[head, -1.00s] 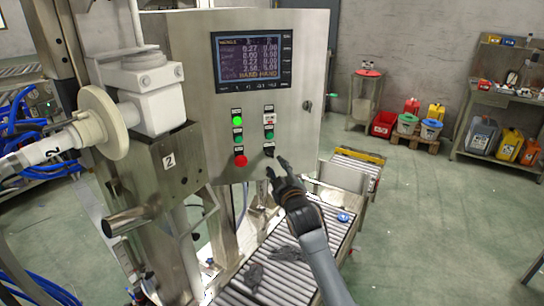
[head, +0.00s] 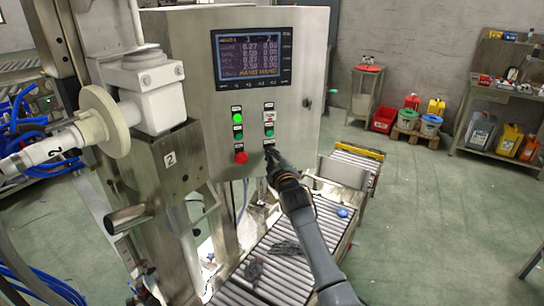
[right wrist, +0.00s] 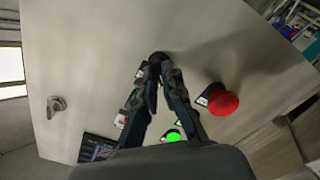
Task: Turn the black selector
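The black selector (right wrist: 160,56) is a small dark knob on the front of the steel control cabinet (head: 222,150). It sits at the bottom of the right column of controls. My right gripper (head: 270,155) reaches up to it from below and covers most of it in the head view. In the right wrist view my right gripper's fingertips (right wrist: 161,68) are close together at the knob, one on each side. They look shut on it, and its turn angle is hard to see. My left gripper is not in view.
A red button (head: 241,157) and a lit green button (head: 238,118) are left of the selector, with more buttons above it. A screen (head: 253,58) is higher up. A roller conveyor (head: 318,225) runs below my right arm.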

